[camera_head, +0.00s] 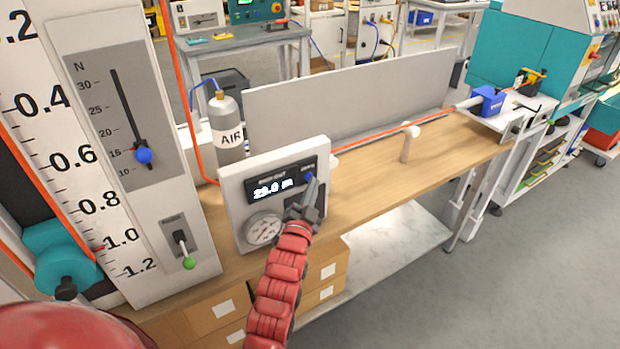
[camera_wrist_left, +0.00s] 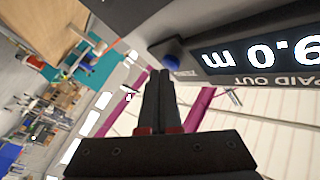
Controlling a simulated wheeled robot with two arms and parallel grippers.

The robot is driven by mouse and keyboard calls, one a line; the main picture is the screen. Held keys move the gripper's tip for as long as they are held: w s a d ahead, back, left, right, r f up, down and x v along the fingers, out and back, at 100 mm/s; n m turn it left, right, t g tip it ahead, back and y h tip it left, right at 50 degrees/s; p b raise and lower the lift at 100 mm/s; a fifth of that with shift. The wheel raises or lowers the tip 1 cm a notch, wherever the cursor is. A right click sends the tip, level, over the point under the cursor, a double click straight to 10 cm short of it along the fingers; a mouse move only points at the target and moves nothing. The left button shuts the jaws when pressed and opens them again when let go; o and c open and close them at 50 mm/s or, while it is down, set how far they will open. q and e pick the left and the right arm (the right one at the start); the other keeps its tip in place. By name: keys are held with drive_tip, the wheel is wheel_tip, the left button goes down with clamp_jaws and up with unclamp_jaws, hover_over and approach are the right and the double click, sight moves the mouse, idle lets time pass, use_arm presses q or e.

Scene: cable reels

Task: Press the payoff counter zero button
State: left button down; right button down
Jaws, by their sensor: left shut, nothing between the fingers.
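The payoff counter panel (camera_head: 234,195) is a pale upright box on the bench. It has a dark display (camera_head: 271,187) lit with about 29.0 m and a round gauge below. The blue zero button (camera_head: 308,177) sits right of the digits. In the left wrist view the button (camera_wrist_left: 171,62) shows beside the upside-down display (camera_wrist_left: 262,52). My left gripper (camera_head: 312,186) is shut and empty, its tips close to the button. In the wrist view its fingertips (camera_wrist_left: 160,73) almost overlap the button; I cannot tell whether they touch it. My right gripper is not in view.
A tension panel with a blue-knobbed slider (camera_head: 143,155) and a green-tipped lever (camera_head: 189,262) stands left. A grey AIR bottle (camera_head: 226,125) is behind the counter. An orange cable (camera_head: 375,134) runs right along the bench to a blue device (camera_head: 488,101). The right benchtop (camera_head: 370,190) is mostly clear.

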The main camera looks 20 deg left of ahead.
use_arm(q)
drive_tip(key=shift+w+a, duration=0.2)
drive_tip(key=shift+a, duration=0.05)
idle(0.3)
idle(0.4)
drive_tip(key=shift+s+d+b, duration=0.45)
drive_tip(key=shift+s+d, duration=0.1)
drive_tip(key=shift+d, duration=0.1)
drive_tip(key=shift+d, duration=0.1)
drive_tip(key=shift+s+d+b, duration=0.45)
drive_tip(key=shift+s+d, duration=1.1)
drive_tip(key=shift+d, duration=0.3)
